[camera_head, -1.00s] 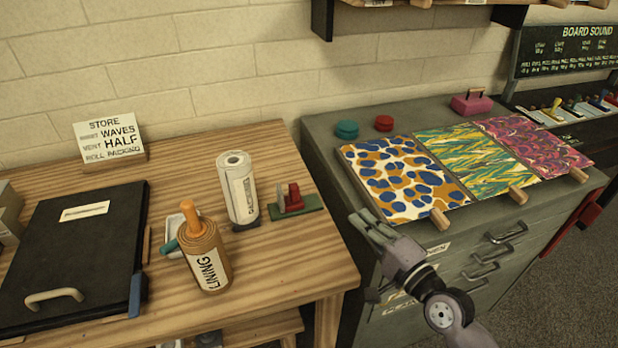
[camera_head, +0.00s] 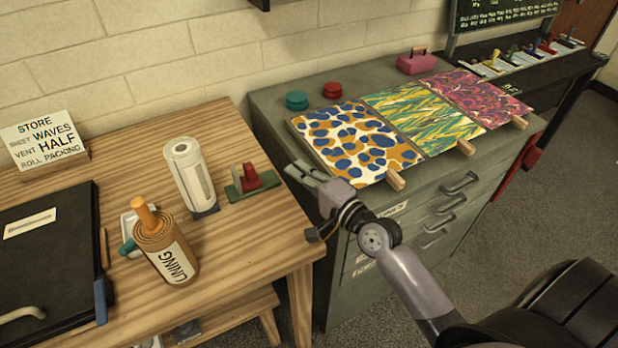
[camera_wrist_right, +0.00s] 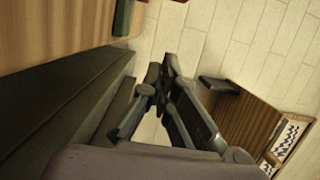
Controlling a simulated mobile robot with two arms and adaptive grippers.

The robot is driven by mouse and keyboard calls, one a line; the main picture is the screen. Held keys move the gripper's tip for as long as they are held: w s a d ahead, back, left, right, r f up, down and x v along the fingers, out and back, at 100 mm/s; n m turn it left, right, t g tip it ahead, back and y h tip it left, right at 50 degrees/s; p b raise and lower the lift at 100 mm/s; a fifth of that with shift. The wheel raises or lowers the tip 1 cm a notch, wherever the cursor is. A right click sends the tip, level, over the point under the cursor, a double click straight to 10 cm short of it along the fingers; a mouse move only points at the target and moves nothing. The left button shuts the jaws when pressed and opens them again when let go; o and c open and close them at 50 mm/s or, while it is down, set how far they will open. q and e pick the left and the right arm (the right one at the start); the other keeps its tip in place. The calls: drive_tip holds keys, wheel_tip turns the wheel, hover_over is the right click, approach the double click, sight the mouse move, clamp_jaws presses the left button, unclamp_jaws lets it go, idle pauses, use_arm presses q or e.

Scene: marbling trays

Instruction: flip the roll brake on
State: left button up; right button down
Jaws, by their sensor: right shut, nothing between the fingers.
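The roll brake appears to be the small device with a red upright lever and a grey piece on a green base (camera_head: 251,184), on the wooden table near its right edge. A white paper roll (camera_head: 190,175) stands just left of it. My right gripper (camera_head: 303,172) is shut and empty, right of the brake and apart from it, by the cabinet's left edge. In the right wrist view the closed fingers (camera_wrist_right: 168,68) point up, and a green edge, likely the brake's base (camera_wrist_right: 122,16), is cut off at the top. My left gripper is not in view.
A brown roll marked LINING (camera_head: 165,250) stands at the table front. A black case (camera_head: 45,270) lies at left. The grey cabinet (camera_head: 270,105) bears patterned sheets (camera_head: 355,145) and two round tins. Bare tabletop lies in front of the brake.

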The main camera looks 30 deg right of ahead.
sight(246, 176)
drive_tip(key=w+a+p, duration=0.1)
drive_tip(key=w+a, duration=0.3)
drive_tip(key=shift+a, duration=0.2)
drive_tip(key=shift+s+a+p, duration=0.1)
drive_tip(key=shift+a+p, duration=0.2)
drive_tip(key=shift+a, duration=0.1)
